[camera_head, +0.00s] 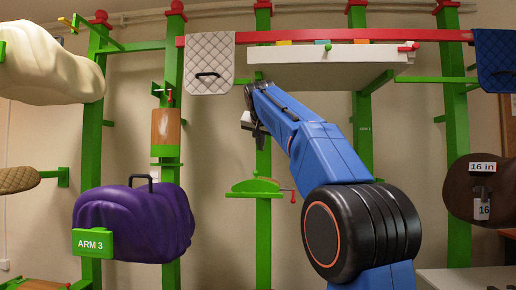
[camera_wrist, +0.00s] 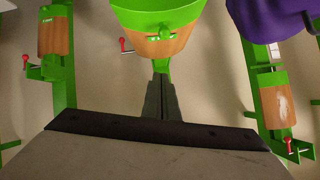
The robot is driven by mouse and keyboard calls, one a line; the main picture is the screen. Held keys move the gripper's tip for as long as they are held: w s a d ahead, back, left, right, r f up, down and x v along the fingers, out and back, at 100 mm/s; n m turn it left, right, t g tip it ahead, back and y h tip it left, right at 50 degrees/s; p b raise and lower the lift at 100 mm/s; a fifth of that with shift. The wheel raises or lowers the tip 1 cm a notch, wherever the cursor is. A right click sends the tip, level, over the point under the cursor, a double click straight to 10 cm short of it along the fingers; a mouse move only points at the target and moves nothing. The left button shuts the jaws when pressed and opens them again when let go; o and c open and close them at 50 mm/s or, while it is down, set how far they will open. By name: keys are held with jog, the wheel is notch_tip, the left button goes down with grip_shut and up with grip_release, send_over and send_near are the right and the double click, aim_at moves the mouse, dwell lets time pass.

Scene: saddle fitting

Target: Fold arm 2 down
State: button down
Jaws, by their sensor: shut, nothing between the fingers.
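A green bracket arm (camera_head: 255,187) is mounted on the middle green post, with a red-knobbed lever (camera_head: 293,196) at its right. I can read no number on it, so I cannot tell for sure that it is arm 2. In the wrist view, which looks turned over, a green curved bracket with a wooden face (camera_wrist: 155,45) fills the top middle, with a red knob (camera_wrist: 123,41) at its left. My gripper (camera_wrist: 160,82) is shut and empty, its tips just below that bracket in the picture. In the head view my gripper (camera_head: 255,128) is small and dark, near the middle post.
A purple covered saddle (camera_head: 135,222) with an ARM 3 sign stands left. A wooden-faced bracket (camera_head: 166,127) is above it. A white shelf (camera_head: 320,72) and red rail (camera_head: 320,36) run overhead. A brown saddle (camera_head: 475,200) is at the right, a cream one (camera_head: 45,65) upper left.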

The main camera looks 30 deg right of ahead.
send_over(259, 181)
jog(key=w+d, duration=0.2)
notch_tip(259, 181, down, 4)
jog(key=shift+w+f, duration=0.25)
jog(key=shift+w, duration=0.05)
jog(key=shift+s+a+f, duration=0.2)
jog(key=shift+a+f, duration=0.1)
jog(key=shift+f, duration=0.35)
jog(key=shift+a+f, duration=0.3)
jog(key=shift+f, duration=0.55)
